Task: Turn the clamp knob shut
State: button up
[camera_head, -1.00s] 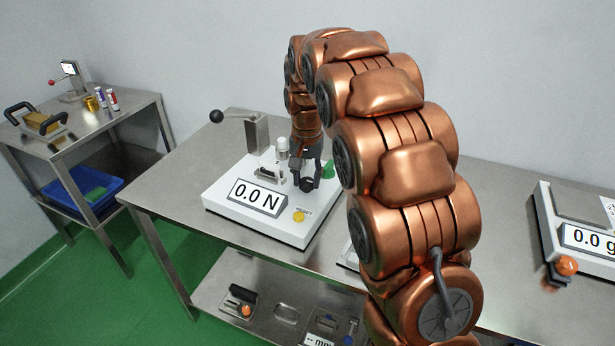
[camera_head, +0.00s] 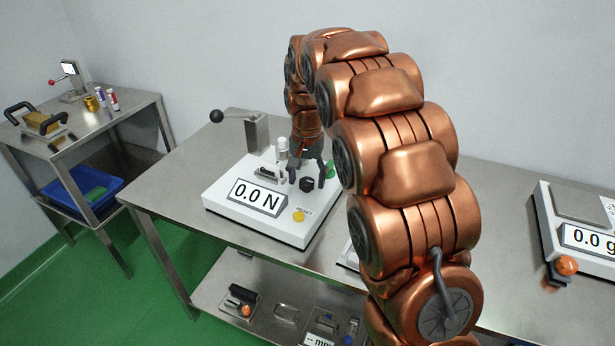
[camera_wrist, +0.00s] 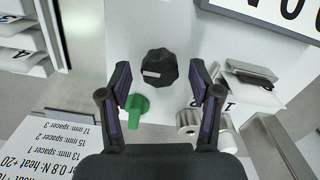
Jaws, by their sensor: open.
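The black clamp knob (camera_head: 307,184) sits on top of the white force tester (camera_head: 225,201), whose display reads 0.0 N. A gap shows between each finger and the knob.
A green lever (camera_wrist: 134,108) lies close to the left finger in the wrist view. Metal and white cylinders (camera_wrist: 190,122) and a small metal clamp block (camera_wrist: 250,80) are at the right. A grey post with a ball-ended lever (camera_head: 257,132) stands behind the tester. A scale (camera_head: 590,258) is far right.

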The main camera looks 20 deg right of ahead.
aim_at(307, 180)
notch_tip(307, 180, up, 12)
dwell(0.6)
jog(key=shift+s, duration=0.1)
dwell(0.6)
jog(key=s+a+n+p, duration=0.2)
jog(key=s+p, duration=0.1)
jog(key=s, duration=0.9)
jog(key=s+a+n+g+p, duration=0.1)
jog(key=s+p, duration=0.3)
jog(key=s, duration=0.9)
jog(key=s+a+n+p, duration=0.2)
jog(key=s+n+p, duration=0.1)
jog(key=s, duration=0.9)
jog(key=shift+s+a+n+g+p, duration=0.3)
jog(key=shift+a+n+g+p, duration=0.1)
jog(key=shift+p, duration=0.3)
